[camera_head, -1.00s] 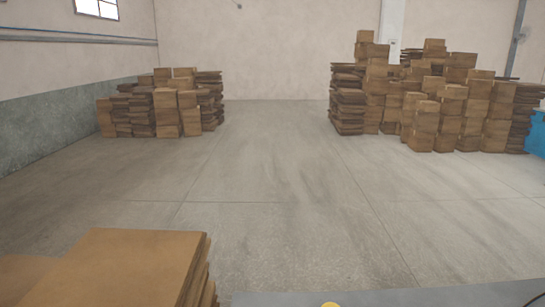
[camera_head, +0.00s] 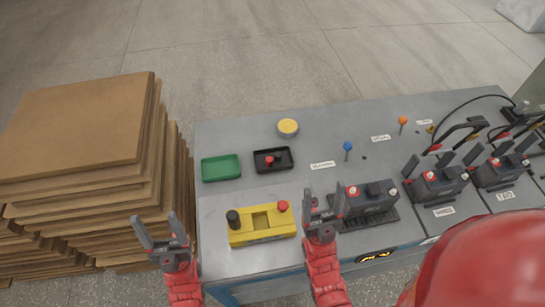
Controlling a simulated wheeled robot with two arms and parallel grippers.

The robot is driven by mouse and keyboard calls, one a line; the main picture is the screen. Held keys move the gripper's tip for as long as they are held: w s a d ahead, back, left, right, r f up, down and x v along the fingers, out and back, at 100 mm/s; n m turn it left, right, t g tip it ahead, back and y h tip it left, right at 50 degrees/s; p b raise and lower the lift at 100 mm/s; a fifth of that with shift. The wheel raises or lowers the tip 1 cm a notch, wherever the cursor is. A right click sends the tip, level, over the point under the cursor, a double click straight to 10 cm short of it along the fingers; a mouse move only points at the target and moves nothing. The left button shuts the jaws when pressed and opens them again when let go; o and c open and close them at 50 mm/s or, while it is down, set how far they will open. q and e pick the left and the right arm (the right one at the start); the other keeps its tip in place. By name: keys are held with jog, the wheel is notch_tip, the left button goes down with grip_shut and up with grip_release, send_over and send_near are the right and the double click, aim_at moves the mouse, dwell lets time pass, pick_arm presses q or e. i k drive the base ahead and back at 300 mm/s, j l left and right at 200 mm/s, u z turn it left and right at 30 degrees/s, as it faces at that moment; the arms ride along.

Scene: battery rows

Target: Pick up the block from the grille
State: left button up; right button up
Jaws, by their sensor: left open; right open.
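My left gripper (camera_head: 160,237) is open and empty, off the bench's left edge in the picture, in front of the stacked boards.
A yellow block (camera_head: 261,228) with black and red knobs lies between the grippers. A green tray (camera_head: 221,168), a black tray (camera_head: 262,168) and a yellow disc (camera_head: 288,127) are behind it. Other dark blocks (camera_head: 437,183) stand right. Brown boards (camera_head: 80,125) are stacked left.

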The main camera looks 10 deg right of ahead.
aim_at(375, 196)
jog(key=k+z, duration=0.1)
jog(key=z, duration=0.25)
jog(key=k+l+z, duration=0.1)
jog(key=z, duration=0.2)
jog(key=l+z, duration=0.2)
jog(key=z, duration=0.15)
jog(key=k, duration=0.05)
